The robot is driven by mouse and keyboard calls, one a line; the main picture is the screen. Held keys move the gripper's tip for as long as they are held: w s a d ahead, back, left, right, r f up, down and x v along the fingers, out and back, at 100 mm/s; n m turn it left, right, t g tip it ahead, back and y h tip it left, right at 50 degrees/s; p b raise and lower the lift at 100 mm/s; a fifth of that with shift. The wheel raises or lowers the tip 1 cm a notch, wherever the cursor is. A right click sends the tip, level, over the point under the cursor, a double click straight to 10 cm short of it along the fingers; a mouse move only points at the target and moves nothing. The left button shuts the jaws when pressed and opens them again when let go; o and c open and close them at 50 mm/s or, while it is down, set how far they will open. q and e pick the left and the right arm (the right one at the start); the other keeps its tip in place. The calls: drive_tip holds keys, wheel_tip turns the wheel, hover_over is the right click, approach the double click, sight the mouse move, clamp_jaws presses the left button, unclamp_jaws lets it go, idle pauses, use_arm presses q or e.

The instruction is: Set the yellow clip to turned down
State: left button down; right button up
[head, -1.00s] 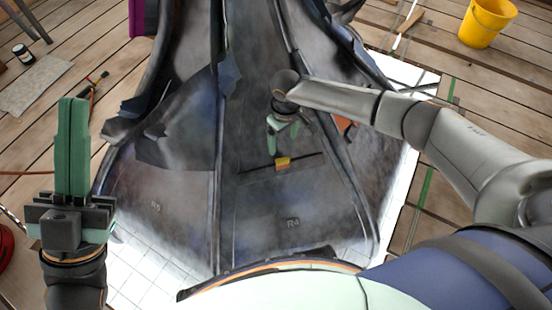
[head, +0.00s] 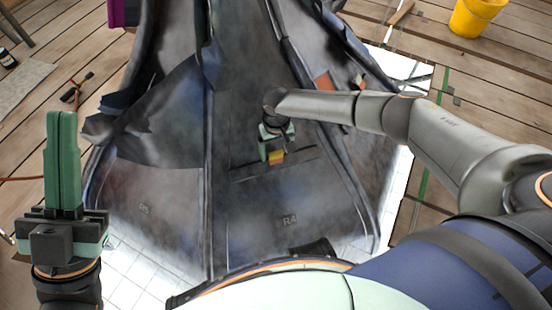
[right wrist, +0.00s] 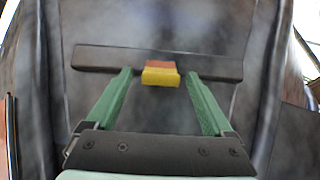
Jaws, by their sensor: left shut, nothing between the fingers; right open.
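The yellow clip (head: 277,156) sits on a dark horizontal bar on the spire's grey panel marked R4, in the head view. In the right wrist view the yellow clip (right wrist: 160,77) has an orange-red part behind its upper edge and juts out from the dark bar (right wrist: 205,65). My right gripper (right wrist: 160,76) is open, with one green finger on each side of the clip and a gap on both sides. In the head view my right gripper (head: 272,150) is just above the clip and partly covers it. My left gripper (head: 62,115) is shut, empty and upright at the far left.
The dark spire (head: 160,190) with raised ribs fills the middle, with a torn flap at its left. A yellow bucket (head: 480,17) stands at the top right on the wooden deck. A tool (head: 76,88) lies on the deck at the left.

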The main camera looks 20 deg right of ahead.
sight(276, 158)
drive_tip(key=shift+f+b, duration=0.4)
drive_tip(key=shift+f, duration=0.8)
use_arm(q)
drive_tip(key=shift+d+f, duration=0.15)
drive_tip(key=shift+f, duration=0.7)
